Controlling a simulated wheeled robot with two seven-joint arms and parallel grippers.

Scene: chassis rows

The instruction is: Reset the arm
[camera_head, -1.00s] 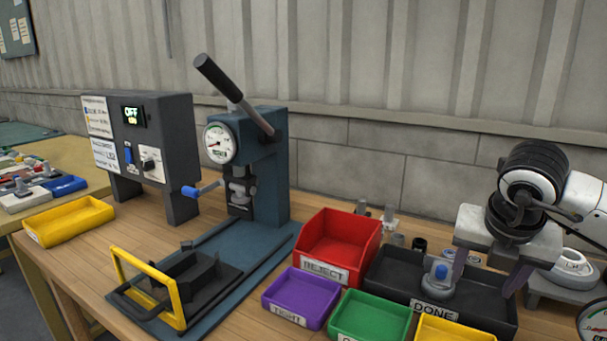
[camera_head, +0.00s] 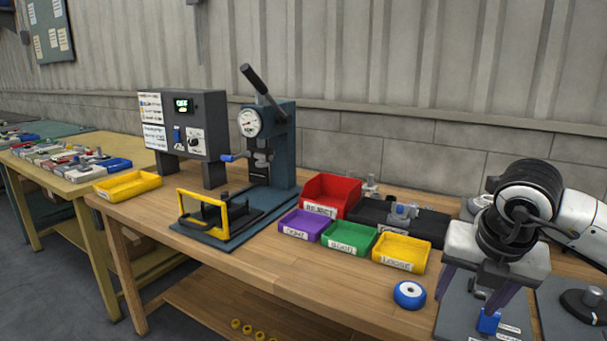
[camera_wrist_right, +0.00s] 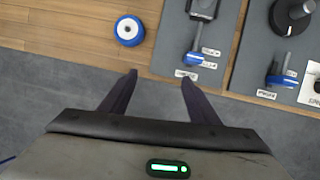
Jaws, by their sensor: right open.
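My right gripper (camera_head: 464,304) is at the right of the head view, with its two dark fingers spread and nothing between them. In the right wrist view its fingers (camera_wrist_right: 158,76) are apart over the bench's front edge and the grey floor. The black tray (camera_head: 428,228) holds a grey part with a blue top (camera_head: 403,212). The gripper is to the right of this tray and nearer the front, clear of it. My left gripper is not in view.
A blue and white wheel (camera_head: 409,294) lies on the wooden bench left of the gripper; grey tool boards (camera_wrist_right: 172,45) lie beyond it. Yellow (camera_head: 400,251), green (camera_head: 348,238), purple (camera_head: 305,225) and red (camera_head: 332,192) bins and a lever press (camera_head: 283,150) stand further left.

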